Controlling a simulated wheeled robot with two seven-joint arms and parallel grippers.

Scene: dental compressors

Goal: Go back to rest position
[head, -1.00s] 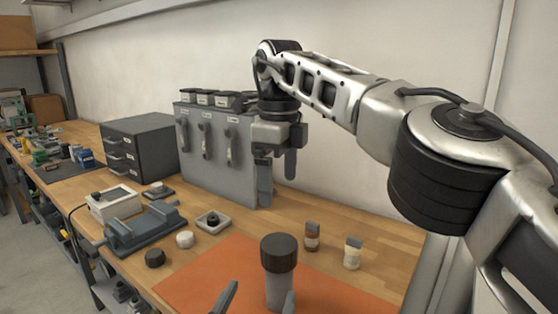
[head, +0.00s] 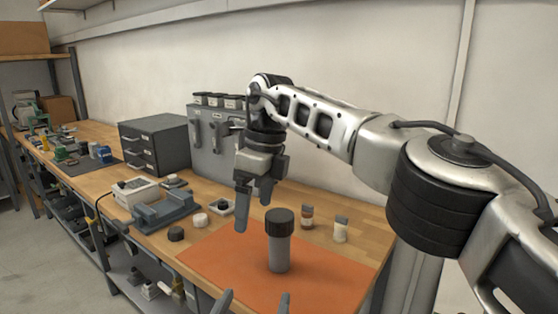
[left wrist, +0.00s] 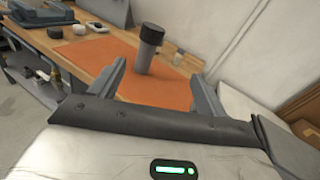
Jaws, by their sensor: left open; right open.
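My right gripper (head: 254,205) is open and empty. Its fingers point down above the back left part of the orange mat (head: 215,258), in front of the grey panel. My left gripper (head: 254,302) is open at the bottom edge of the head view, where only its fingertips show. In the left wrist view the left gripper's two fingers (left wrist: 158,90) are spread apart with nothing between them. A grey cylinder with a black cap (head: 280,245) stands upright on the mat, beyond the left fingertips. It also shows in the left wrist view (left wrist: 146,55).
Two small bottles (head: 307,216) (head: 341,229) stand behind the mat. A grey vise-like block (head: 165,211), a white box (head: 131,191), a dark drawer cabinet (head: 155,143) and a grey panel (head: 212,150) crowd the bench's left and back. The front right of the mat is clear.

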